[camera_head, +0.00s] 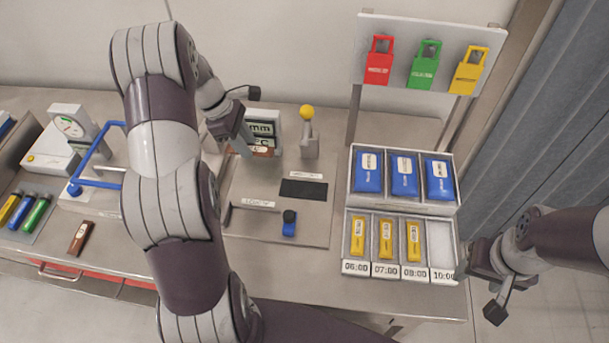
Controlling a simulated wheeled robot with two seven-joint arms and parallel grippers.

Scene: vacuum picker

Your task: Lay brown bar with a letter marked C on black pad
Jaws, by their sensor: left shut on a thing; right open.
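My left gripper (246,150) is shut on a brown bar (264,152), which shows just right of the fingertips, in front of a box with dark displays. The letter on this bar is too small to read, and part of it is hidden. The black pad (303,189) is a bare dark rectangle on the grey board, below and right of the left gripper. Another brown bar (80,238) with a pale label lies on the table at the left. My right gripper (464,272) is open beside the lower tray's right end.
A yellow-knobbed lever (308,130) stands behind the pad, and a small blue item (289,224) lies in front of it. A tray of blue packs (404,177) and a tray of yellow packs (386,239) are at right. A blue-handled device (92,165) stands left.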

